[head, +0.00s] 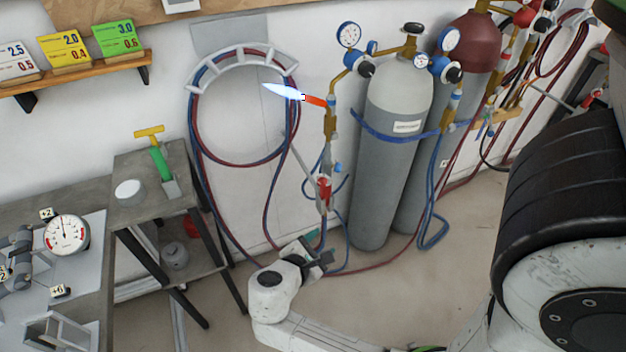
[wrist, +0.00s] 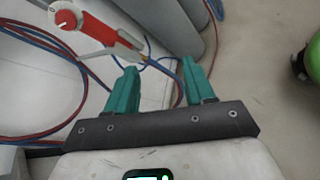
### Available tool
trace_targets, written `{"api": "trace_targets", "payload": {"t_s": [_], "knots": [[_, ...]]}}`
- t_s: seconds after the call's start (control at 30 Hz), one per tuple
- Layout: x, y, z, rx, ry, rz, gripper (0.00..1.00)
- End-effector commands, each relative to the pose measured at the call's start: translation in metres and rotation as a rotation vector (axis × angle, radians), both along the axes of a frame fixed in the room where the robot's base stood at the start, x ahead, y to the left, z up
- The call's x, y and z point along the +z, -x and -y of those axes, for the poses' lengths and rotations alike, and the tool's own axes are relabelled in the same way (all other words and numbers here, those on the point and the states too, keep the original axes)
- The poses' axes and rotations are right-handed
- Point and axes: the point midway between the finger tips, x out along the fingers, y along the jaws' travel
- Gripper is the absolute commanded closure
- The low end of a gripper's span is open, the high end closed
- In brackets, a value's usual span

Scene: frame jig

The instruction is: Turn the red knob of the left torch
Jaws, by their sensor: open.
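The left torch (head: 330,122) hangs by the grey gas cylinders, with a blue-white flame at its orange tip. Its red knob (head: 323,190) is low on the handle, below a small blue knob (head: 338,168). In the wrist view a red part with a pale round face, apparently this knob (wrist: 97,27), shows at upper left, beyond the left finger. My gripper (head: 318,258) is below the knob, apart from it. Its two green fingers are spread with nothing between them (wrist: 157,85).
Grey cylinders (head: 388,150) stand just right of the torch. Red and blue hoses (head: 190,130) hang on the wall rack and trail to the floor. A grey side table (head: 150,205) is at left. A large dark wheel-like part (head: 560,190) fills the right.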

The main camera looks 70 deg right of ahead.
Motion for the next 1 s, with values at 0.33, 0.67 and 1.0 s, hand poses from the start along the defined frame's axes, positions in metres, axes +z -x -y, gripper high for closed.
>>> {"api": "trace_targets", "payload": {"t_s": [0.33, 0.67, 1.0], "knots": [[0.062, -0.048, 0.013, 0.223, 0.328, -0.552, 0.47], [0.067, -0.047, 0.044, 0.234, 0.353, -0.600, 0.47], [0.066, -0.041, 0.101, 0.235, 0.353, -0.598, 0.47]]}}
